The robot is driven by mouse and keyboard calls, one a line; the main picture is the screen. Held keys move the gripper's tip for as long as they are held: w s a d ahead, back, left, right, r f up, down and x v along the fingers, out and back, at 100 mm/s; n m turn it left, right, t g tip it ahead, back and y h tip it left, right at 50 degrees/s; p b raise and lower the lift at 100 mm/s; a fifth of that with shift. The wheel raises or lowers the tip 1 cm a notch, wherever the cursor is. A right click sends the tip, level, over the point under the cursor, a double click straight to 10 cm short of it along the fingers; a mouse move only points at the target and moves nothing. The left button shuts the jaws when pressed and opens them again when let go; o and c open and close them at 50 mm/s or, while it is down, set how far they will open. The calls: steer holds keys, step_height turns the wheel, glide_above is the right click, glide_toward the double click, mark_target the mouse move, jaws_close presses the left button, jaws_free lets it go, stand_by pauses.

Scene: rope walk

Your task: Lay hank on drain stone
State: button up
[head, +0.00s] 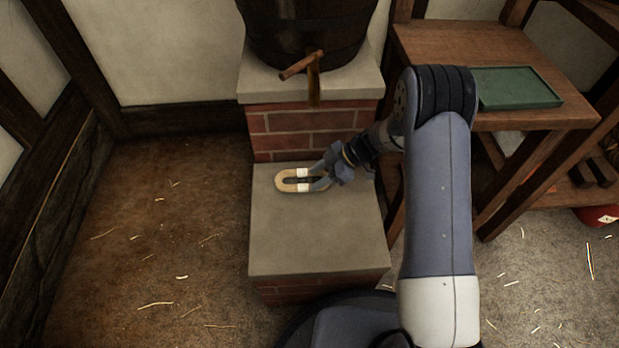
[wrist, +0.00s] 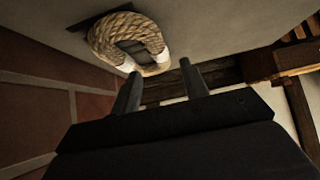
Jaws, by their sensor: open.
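The hank (head: 283,184) is a tan loop of rope with white bindings. It lies flat on the grey drain stone (head: 315,235), toward its back edge, below the barrel's tap. It also shows in the wrist view (wrist: 112,27), with the drain stone's surface (wrist: 210,25) around it. My gripper (head: 319,176) is at the right end of the hank, low over the stone. In the wrist view its two fingers (wrist: 158,84) are spread apart, close to the bound end of the hank. I cannot tell whether a finger touches the rope.
A wooden barrel (head: 310,30) with a tap (head: 312,72) stands on a brick pier (head: 300,132) behind the stone. To the right is a wooden table (head: 460,48) with a green tray (head: 517,88). The floor (head: 150,240) at left is clear but for straw bits.

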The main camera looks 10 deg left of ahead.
steer(key=shift+p+v, duration=0.35)
steer(key=shift+v, duration=1.25)
